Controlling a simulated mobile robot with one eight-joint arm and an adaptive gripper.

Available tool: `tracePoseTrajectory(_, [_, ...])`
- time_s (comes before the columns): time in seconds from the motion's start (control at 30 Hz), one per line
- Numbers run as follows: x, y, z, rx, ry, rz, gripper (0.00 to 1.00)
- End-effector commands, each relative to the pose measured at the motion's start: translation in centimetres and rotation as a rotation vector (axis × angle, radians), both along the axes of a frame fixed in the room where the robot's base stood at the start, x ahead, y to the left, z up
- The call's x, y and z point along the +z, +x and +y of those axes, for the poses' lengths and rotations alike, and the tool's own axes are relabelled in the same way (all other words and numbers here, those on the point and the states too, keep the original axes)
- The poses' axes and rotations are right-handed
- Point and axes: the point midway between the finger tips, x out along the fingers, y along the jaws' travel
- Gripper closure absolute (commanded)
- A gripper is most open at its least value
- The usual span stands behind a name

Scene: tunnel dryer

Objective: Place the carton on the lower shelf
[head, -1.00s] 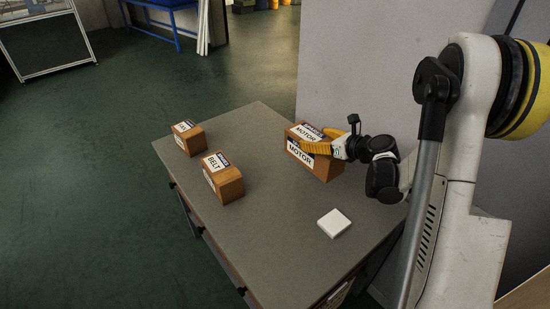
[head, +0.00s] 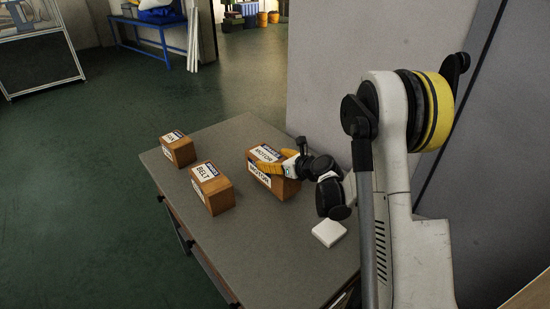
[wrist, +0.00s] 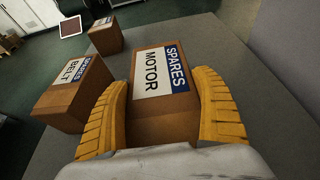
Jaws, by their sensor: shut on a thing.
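The brown carton labelled MOTOR (head: 286,187) is at the right side of the grey table in the head view. In the wrist view the MOTOR carton (wrist: 162,75) sits between both yellow fingers (wrist: 165,115), one on each side. It looks upright, close to the tabletop; I cannot tell whether its underside touches. No lower shelf can be made out with certainty.
A BELT carton (head: 213,188) and a smaller carton (head: 178,149) stand left on the table (head: 235,260). A white square block (head: 329,232) lies near the right edge. A grey wall (head: 350,70) stands behind. Green floor (head: 80,180) is clear at left.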

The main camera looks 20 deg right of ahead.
Motion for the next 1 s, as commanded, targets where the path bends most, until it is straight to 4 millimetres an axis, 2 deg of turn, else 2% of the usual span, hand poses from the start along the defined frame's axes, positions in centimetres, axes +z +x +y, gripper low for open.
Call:
tracePoseTrajectory(0.03, [-1.0, 0.0, 0.0, -0.001, 0.001, -0.002, 0.64])
tracePoseTrajectory(0.17, [-2.4, 0.0, 0.0, -0.001, 0.001, -0.002, 0.64])
tracePoseTrajectory(0.57, [-2.7, 0.0, 0.0, 0.0, 0.002, -0.001, 0.64])
tracePoseTrajectory(0.6, [-2.7, 0.0, 0.0, 0.0, 0.0, 0.0, 0.11])
tracePoseTrajectory(0.63, [-2.7, 0.0, 0.0, 0.0, 0.0, 0.0, 0.02])
tracePoseTrajectory(0.93, [-2.4, 0.0, 0.0, 0.0, 0.0, 0.0, 0.0])
tracePoseTrajectory(1.0, [-2.0, -0.6, -0.3, 0.0, 0.001, 0.0, 0.0])
